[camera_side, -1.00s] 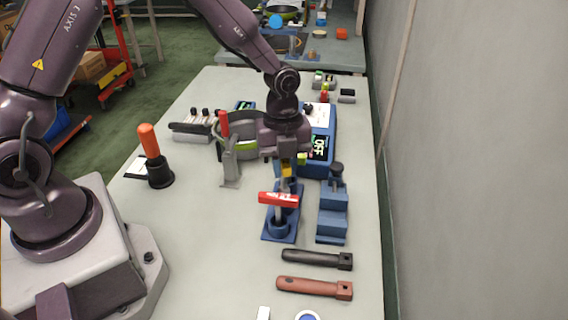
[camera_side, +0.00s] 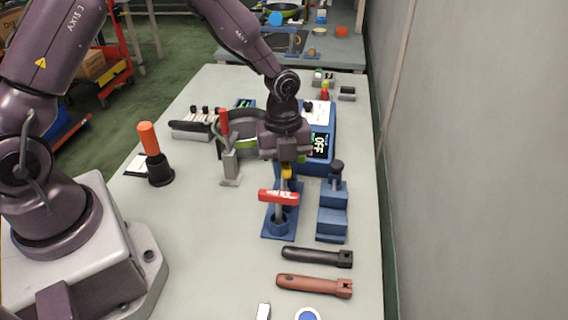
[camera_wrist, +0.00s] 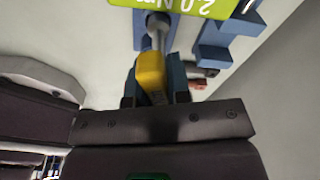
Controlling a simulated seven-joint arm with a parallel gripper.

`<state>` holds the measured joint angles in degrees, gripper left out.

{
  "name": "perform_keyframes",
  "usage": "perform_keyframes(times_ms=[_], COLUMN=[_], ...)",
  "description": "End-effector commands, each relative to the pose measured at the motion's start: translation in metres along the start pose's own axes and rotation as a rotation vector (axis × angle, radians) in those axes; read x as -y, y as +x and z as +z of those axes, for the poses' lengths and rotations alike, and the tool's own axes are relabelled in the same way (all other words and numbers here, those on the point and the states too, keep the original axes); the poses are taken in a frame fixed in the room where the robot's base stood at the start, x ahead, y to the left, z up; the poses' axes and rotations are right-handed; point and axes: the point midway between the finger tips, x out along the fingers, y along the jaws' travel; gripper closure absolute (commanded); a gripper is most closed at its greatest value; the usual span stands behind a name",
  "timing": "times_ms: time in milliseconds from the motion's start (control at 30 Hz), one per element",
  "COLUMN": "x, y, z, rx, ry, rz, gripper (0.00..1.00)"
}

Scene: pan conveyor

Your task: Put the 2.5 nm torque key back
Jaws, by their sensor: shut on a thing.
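My gripper (camera_side: 286,160) is above the blue stand (camera_side: 268,236) and is shut on a torque key by its yellow part (camera_wrist: 152,72), which also shows below the jaws in the side view (camera_side: 286,173). In the wrist view a grey shaft (camera_wrist: 159,35) runs from the yellow part up to a cropped green piece (camera_wrist: 180,6), marked 2.0 Nm upside down. In the side view a red crossbar (camera_side: 279,197) with unclear white lettering shows over the stand. I cannot tell whether the red and green pieces belong to one key. The jaws hide part of the key.
A blue stepped block (camera_side: 332,215) stands close to the right of the stand. A black handle (camera_side: 317,257) and a reddish handle (camera_side: 314,287) lie in front. A blue device (camera_side: 318,165) reading OFF stands behind. An orange-handled tool (camera_side: 149,138) is left.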

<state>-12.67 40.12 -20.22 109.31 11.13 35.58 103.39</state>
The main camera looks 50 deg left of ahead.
Motion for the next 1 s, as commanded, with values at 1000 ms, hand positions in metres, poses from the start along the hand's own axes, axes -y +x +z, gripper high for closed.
perform_keyframes(times_ms=[1000], x=[0.001], y=[0.025], z=[0.003], rx=[0.0], ry=[0.0], rz=[-0.001], gripper=[1.0])
